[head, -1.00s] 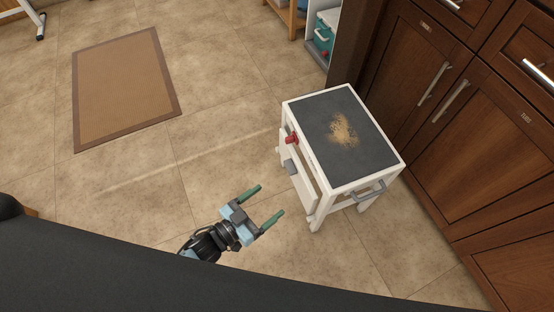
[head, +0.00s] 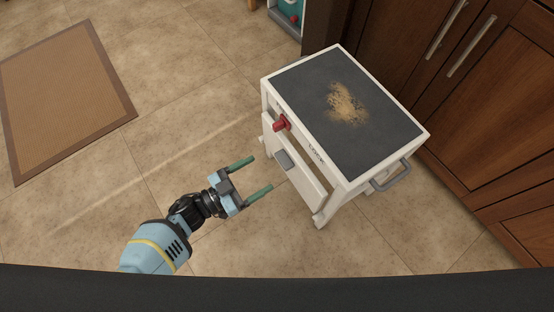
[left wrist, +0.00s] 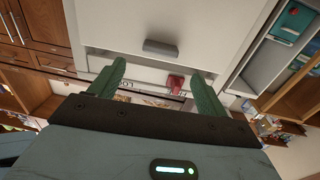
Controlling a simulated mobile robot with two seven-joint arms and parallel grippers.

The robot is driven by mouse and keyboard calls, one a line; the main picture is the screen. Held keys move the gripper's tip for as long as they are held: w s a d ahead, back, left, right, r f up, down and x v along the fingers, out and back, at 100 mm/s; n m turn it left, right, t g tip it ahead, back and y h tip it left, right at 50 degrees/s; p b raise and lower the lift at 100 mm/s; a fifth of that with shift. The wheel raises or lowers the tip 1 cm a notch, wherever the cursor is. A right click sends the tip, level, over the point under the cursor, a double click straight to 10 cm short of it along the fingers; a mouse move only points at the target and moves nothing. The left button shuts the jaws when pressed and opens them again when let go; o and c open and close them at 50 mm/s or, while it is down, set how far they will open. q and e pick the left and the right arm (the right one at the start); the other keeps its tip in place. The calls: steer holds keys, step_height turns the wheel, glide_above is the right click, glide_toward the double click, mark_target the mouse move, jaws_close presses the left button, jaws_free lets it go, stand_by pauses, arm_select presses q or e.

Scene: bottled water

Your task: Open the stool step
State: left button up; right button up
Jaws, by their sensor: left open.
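The white step stool (head: 340,190) stands at the centre right in the head view. It has a dark grey top (head: 330,110) with a tan speckled patch. On its left side are a red knob (head: 281,123) and a grey handle (head: 284,160) on a white panel. My left gripper (head: 262,175) is open and empty, just left of the stool, its green fingers pointing toward the panel. In the left wrist view, the grey handle (left wrist: 161,47) and the red knob (left wrist: 175,82) show beyond the open fingers (left wrist: 160,80). My right gripper is not in view.
Brown wooden cabinets (head: 480,120) with metal handles stand close on the right. A tan mat (head: 62,100) lies on the tiled floor at the left. A shelf with a teal bin (head: 287,12) is at the top. Floor between mat and stool is clear.

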mark_target(280, 162)
arm_select(q)
steer(key=b+x, duration=0.2)
steer(key=x, duration=0.4)
steer(key=shift+w+d+f, duration=0.1)
steer(key=shift+d, duration=0.2)
steer(key=shift+w+d, duration=0.25)
steer(key=shift+d, duration=0.15)
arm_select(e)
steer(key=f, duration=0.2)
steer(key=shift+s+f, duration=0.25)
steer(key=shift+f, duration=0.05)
arm_select(q)
steer(key=c, duration=1.4)
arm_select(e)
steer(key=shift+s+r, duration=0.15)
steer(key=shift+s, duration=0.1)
